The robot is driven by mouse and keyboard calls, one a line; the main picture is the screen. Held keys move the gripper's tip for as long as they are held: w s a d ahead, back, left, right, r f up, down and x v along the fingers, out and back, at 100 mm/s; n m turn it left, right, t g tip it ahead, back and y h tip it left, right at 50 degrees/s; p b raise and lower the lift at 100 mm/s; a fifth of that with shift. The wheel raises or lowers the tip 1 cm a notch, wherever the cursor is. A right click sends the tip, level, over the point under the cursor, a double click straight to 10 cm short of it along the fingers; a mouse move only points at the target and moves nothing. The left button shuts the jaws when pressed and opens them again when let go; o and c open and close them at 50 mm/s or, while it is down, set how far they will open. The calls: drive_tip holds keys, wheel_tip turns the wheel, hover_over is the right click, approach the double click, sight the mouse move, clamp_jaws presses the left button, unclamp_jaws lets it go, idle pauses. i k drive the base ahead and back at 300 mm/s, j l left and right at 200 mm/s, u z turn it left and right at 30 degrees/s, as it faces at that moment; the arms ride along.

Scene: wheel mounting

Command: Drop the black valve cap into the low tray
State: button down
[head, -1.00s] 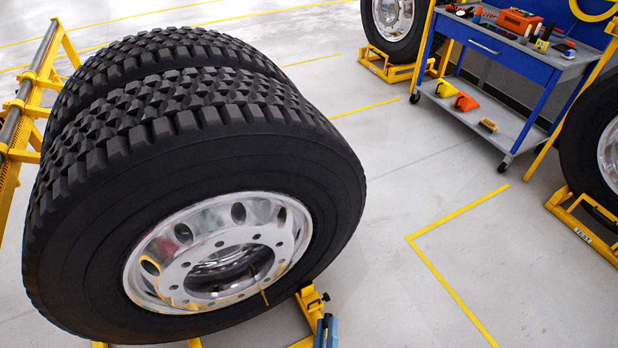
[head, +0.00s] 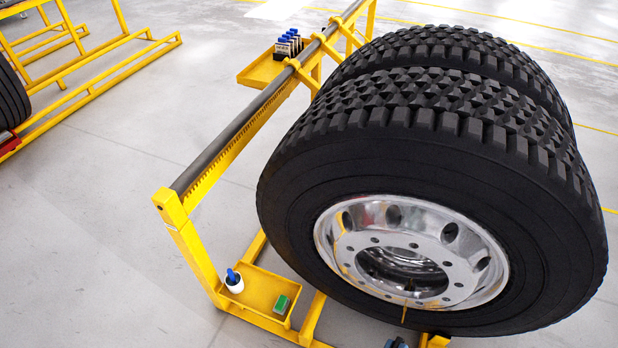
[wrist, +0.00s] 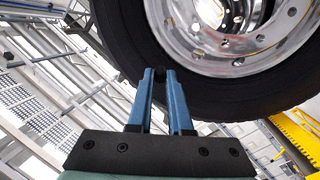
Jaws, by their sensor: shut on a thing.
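In the wrist view my gripper (wrist: 160,78) has its two blue fingers shut on the small black valve cap (wrist: 160,72). The cap shows as a dark bit between the fingertips, against the black tyre, and the fingers hide most of it. In the head view only the tip of my gripper (head: 395,343) shows at the bottom edge, below the wheel. The low tray (head: 262,287) is yellow and sits near the foot of the yellow stand, left of the wheel. It holds a white bottle with a blue top (head: 234,281) and a green block (head: 281,304). My gripper is to the right of this tray.
A large twin-tyre wheel (head: 400,165) with a shiny rim fills the right. A grey rail (head: 240,125) on the yellow stand runs above the low tray's left side. A higher yellow tray (head: 262,72) holds several blue-topped bottles.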

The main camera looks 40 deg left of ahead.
sight(267, 286)
drive_tip(key=k+l+u, duration=0.1)
drive_tip(key=u, duration=1.35)
drive_tip(key=i+l+u, duration=0.1)
drive_tip(key=i, duration=0.4)
drive_tip(key=i+l+u, duration=0.1)
drive_tip(key=i+l, duration=0.25)
drive_tip(key=i, duration=0.15)
